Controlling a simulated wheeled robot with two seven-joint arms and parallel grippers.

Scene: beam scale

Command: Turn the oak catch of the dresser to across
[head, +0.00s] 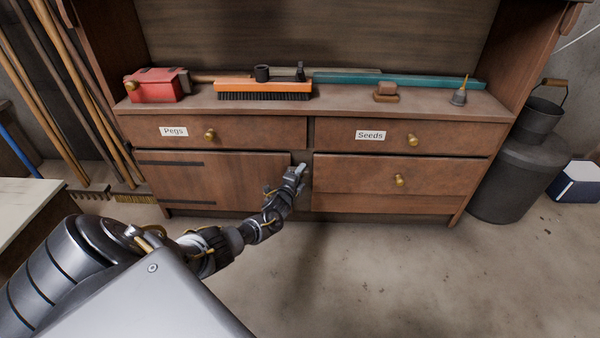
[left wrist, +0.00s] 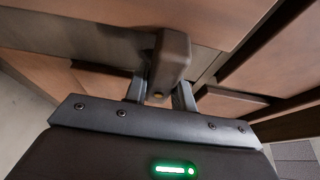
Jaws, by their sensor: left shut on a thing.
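The dresser (head: 240,195) is brown wood and stands ahead of me, with a hinged door (head: 215,170) at its lower left. My left gripper (head: 299,169) is at the upper right edge of this door, by the upright between the door and the lower right drawer. In the left wrist view the left gripper (left wrist: 160,94) is shut on the oak catch (left wrist: 172,55), a small brown block with a brass-coloured spot. The gripper hides the catch in the head view. I cannot tell surely which way the catch lies. My right gripper is not in view.
Drawers labelled Pegs (head: 240,129) and Seeds (head: 385,136) sit above, with brass knobs. A lower right drawer (head: 350,178) is beside the gripper. The top holds a red box (head: 155,88) and an orange brush (head: 262,88). A grey can (head: 515,175) stands right. The floor in front is clear.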

